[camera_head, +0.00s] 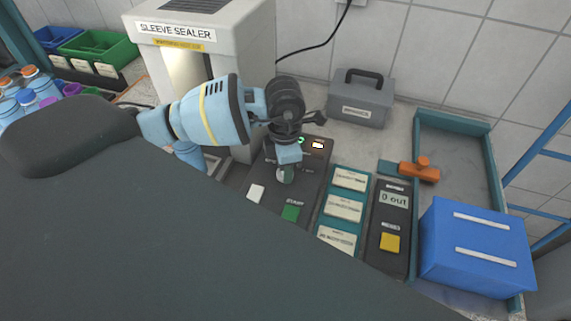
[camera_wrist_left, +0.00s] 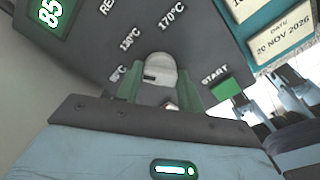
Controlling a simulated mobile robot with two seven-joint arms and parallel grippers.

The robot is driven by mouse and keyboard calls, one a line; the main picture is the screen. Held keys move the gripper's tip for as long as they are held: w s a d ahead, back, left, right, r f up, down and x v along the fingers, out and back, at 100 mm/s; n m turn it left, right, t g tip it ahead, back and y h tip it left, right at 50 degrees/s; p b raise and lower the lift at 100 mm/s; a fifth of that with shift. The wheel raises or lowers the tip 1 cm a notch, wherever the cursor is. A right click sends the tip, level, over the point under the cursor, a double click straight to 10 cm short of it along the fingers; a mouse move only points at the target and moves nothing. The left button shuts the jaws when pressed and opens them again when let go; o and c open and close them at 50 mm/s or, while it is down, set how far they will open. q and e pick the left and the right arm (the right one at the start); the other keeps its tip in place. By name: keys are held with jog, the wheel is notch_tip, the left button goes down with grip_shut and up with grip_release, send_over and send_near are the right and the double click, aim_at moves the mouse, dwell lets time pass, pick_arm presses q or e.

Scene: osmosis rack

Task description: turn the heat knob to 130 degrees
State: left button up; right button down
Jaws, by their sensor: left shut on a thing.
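The heat knob (camera_wrist_left: 160,72) is a pale rounded grip on the dark sealer control panel (camera_wrist_left: 95,45). The marks 130°C and 170°C stand above it, and a lower one, hard to read, stands to its left. A dark mark on the knob faces left, roughly toward the lower mark. My left gripper (camera_wrist_left: 160,90) is shut on the knob, with a green-padded finger on each side. In the head view the left gripper (camera_head: 286,168) reaches down to the panel and largely hides the knob. Pale blue and dark parts at the wrist view's right edge may be my right gripper.
A green START button (camera_head: 291,213) and a white button (camera_head: 256,193) lie close to the knob. A teal label holder (camera_head: 325,220), a counter box (camera_head: 388,255) and a blue box (camera_head: 478,245) stand to the right. The sleeve sealer (camera_head: 240,65) rises behind.

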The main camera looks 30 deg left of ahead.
pick_arm(q)
jog(key=m, duration=0.4)
jog(key=shift+b, duration=0.3)
jog(key=shift+m, duration=1)
pick_arm(e)
jog(key=shift+s+a+f, duration=0.2)
jog(key=shift+s+f, duration=0.4)
pick_arm(q)
jog(key=o, duration=1)
pick_arm(e)
jog(key=shift+s+f+g, duration=0.1)
jog(key=shift+f+g, duration=0.05)
jog(key=shift+g, duration=0.15)
pick_arm(q)
jog(key=shift+r, duration=0.1)
notch_tip(320, 180, up, 8)
jog(key=shift+f, duration=0.15)
